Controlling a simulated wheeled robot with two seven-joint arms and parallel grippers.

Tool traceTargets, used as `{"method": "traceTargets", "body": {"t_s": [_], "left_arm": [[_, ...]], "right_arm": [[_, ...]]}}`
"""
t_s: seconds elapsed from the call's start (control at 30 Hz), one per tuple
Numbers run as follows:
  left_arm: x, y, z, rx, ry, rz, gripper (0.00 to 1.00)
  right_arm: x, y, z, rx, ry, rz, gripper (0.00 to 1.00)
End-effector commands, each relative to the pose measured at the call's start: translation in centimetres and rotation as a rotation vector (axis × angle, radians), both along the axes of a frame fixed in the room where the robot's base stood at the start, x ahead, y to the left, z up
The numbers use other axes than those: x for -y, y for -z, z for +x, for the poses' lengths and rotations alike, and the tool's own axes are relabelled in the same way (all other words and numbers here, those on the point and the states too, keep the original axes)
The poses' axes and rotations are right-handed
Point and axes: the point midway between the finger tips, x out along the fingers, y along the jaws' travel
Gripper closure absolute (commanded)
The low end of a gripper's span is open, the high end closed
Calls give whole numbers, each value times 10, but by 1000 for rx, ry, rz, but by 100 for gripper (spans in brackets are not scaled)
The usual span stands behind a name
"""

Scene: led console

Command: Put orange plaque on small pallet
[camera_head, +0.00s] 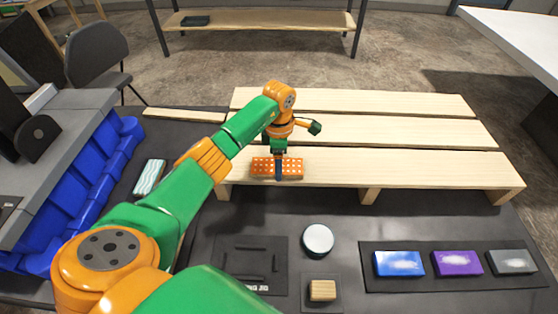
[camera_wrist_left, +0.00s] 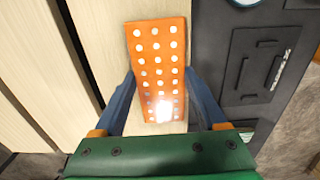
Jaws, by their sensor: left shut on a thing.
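The orange plaque (camera_head: 263,168) with white dots is over the left part of the front slat of the pale wooden pallet (camera_head: 400,167). My left gripper (camera_head: 278,175) is shut on the plaque from above. In the left wrist view, the plaque (camera_wrist_left: 157,45) lies between the two blue fingers of the left gripper (camera_wrist_left: 158,85), with pale slats under and beside it. I cannot tell whether the plaque touches the slat or hangs just above it. My right gripper is not in view.
On the dark table in front are a round white-topped thing (camera_head: 318,239), a small wooden block (camera_head: 322,290), and a tray (camera_head: 450,281) with blue, purple and grey plaques. A striped teal plaque (camera_head: 149,177) and blue bins (camera_head: 75,205) are at left. The pallet's right side is bare.

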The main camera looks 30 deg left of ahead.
Motion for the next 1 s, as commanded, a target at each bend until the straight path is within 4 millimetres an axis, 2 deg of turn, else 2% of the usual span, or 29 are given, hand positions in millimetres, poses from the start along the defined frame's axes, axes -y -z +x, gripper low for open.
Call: {"method": "traceTargets", "body": {"t_s": [0.03,0.07,0.13,0.33,0.4,0.47,0.57,0.73,0.87,1.0], "left_arm": [[0,3,0,0,0,1,95],[0,2,0,-1,0,1,18],[0,1,0,0,0,0,0],[0,1,0,0,0,0,0],[0,-4,0,1,0,-1,0],[0,-8,1,4,-1,0,0],[-1,-27,1,7,1,2,0],[-1,-74,2,8,-1,2,0],[-1,-108,1,5,-1,2,0],[0,-122,1,1,-2,1,0]], "right_arm": [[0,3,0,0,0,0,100],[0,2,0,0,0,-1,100],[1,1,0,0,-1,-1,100],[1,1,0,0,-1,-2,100],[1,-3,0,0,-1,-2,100],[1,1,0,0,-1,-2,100],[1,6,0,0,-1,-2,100],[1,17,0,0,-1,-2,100],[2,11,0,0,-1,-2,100],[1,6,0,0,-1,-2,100]]}}
